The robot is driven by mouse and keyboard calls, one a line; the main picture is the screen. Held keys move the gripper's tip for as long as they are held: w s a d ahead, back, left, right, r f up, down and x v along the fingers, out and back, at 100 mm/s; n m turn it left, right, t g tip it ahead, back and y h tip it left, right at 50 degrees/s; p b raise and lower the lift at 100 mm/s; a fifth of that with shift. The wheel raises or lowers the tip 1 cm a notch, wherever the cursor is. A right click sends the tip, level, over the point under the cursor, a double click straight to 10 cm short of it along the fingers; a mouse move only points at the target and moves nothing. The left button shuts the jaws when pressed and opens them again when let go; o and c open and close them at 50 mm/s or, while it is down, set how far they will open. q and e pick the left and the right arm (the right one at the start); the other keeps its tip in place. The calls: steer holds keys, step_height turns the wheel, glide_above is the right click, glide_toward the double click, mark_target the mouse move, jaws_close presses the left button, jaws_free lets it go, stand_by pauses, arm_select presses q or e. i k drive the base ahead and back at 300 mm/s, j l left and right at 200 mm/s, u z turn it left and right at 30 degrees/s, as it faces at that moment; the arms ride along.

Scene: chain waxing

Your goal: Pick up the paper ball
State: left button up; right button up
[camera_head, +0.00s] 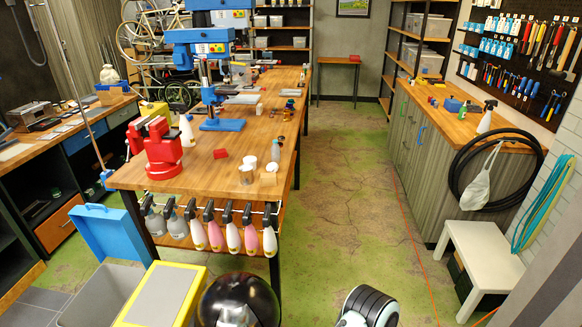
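I cannot make out a paper ball for certain anywhere in the head view. A small whitish cup-like thing (250,161) stands near the front right of the wooden workbench (205,171), but it is too small to identify. Neither of my grippers shows. A white and black rounded part (370,306) shows at the bottom edge; I cannot tell whether it is mine.
A grey bin with a raised blue lid (96,230), a yellow bin (188,290) and a black dome (250,296) stand before the workbench. A red vise (163,150) is on its corner. A white stool (478,259) stands right. The aisle floor (345,190) is clear.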

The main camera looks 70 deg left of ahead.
mark_target(272, 167)
steer(key=i+j+u, duration=0.15)
steer(key=i+u, duration=0.15)
steer(key=u, duration=0.2)
steer(key=i+u, duration=0.45)
steer(key=i+l+u, duration=0.1)
steer(key=u, duration=0.4)
steer(key=i+u, duration=0.35)
steer(key=u, duration=0.15)
steer(key=i+u, duration=0.35)
steer(key=u, duration=0.15)
steer(key=i+l+u, duration=0.2)
steer(key=u, duration=0.3)
steer(key=i+l, duration=0.05)
steer(key=i, duration=0.05)
